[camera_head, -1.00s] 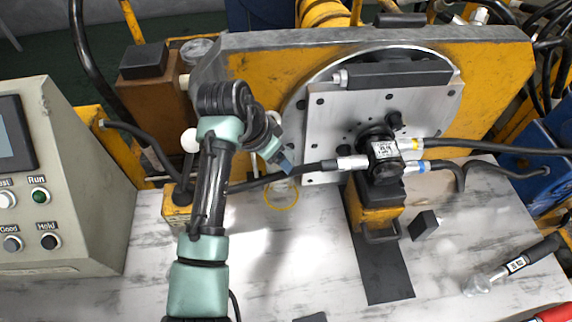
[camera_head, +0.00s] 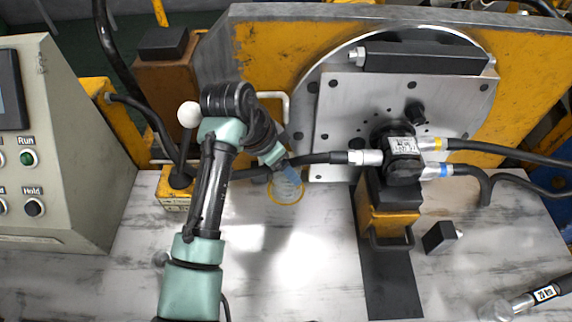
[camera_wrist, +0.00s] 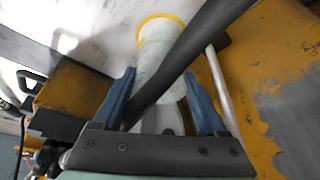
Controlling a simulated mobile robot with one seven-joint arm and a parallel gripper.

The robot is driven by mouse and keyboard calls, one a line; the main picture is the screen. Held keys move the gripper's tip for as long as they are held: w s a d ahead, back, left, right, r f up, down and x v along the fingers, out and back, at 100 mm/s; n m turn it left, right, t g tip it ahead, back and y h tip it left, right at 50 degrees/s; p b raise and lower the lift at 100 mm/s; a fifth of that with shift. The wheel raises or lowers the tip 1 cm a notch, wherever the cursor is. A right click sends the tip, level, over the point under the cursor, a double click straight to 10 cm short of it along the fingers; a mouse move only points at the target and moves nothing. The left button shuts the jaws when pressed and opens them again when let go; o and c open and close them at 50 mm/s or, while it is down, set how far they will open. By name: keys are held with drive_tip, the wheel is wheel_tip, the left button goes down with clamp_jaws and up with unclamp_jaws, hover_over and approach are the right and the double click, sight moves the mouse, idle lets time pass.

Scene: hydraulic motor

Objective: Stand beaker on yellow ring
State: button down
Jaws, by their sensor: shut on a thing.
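My gripper (camera_head: 288,172) is low over the table, in front of the round metal plate. Its two blue fingers (camera_wrist: 160,80) are shut on a clear, whitish beaker (camera_wrist: 155,52). In the head view the beaker (camera_head: 287,188) hangs below the fingers, its lower end within the outline of the yellow ring (camera_head: 284,202) on the table. In the wrist view the ring (camera_wrist: 161,16) shows around the beaker's far end. I cannot tell whether the beaker touches the table. The hose hides part of the beaker in the wrist view.
A black hose (camera_head: 322,158) runs close by the gripper and crosses the wrist view (camera_wrist: 192,50). The motor (camera_head: 396,155) on its yellow stand is to the right. A control box (camera_head: 60,150) is at left. The table in front of the ring is clear.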

drive_tip(key=shift+f, duration=0.1)
drive_tip(key=shift+c, duration=1)
unclamp_jaws()
drive_tip(key=shift+f, duration=0.1)
drive_tip(key=p+v, duration=0.2)
drive_tip(key=v, duration=1)
